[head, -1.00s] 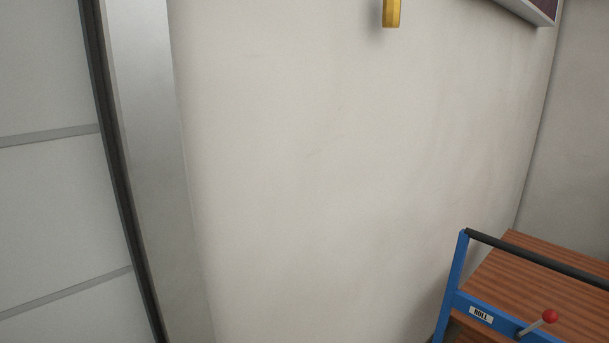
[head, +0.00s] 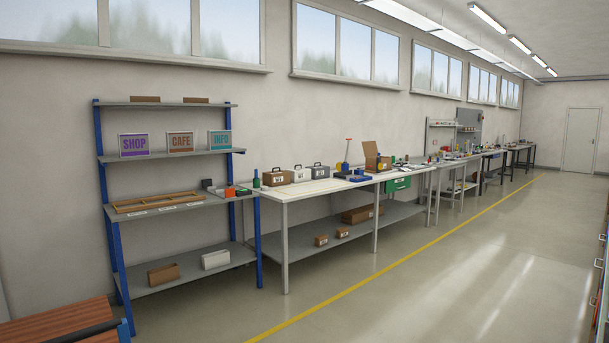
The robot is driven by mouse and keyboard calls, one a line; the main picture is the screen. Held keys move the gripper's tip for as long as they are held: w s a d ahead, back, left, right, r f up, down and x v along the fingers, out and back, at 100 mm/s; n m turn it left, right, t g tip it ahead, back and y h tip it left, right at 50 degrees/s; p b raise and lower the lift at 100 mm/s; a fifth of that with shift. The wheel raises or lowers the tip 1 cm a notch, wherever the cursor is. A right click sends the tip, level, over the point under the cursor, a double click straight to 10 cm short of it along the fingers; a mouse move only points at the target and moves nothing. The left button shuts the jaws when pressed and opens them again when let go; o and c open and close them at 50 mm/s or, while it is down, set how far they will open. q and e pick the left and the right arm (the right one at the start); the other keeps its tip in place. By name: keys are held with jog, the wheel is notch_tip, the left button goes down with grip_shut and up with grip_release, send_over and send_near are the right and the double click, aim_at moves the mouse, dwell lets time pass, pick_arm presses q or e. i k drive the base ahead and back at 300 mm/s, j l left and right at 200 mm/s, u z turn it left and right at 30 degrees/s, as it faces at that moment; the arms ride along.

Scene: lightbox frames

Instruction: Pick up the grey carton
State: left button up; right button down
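A small grey carton (head: 318,172) with a dark handle on top seems to stand on the long white workbench (head: 335,187), at the right end of a row of three. A white carton (head: 300,174) stands to its left, then a brown carton (head: 277,178) with a label. They are small and far off, so details are hard to tell. Neither of my grippers is in view.
A blue-framed shelf (head: 257,240) with signs and trays stands left of the bench. A wood-topped cart (head: 60,322) is at the bottom left. More benches run along the wall. The floor (head: 430,285) right of the yellow line is clear.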

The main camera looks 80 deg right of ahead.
aim_at(318, 171)
jog(key=z, duration=2.8)
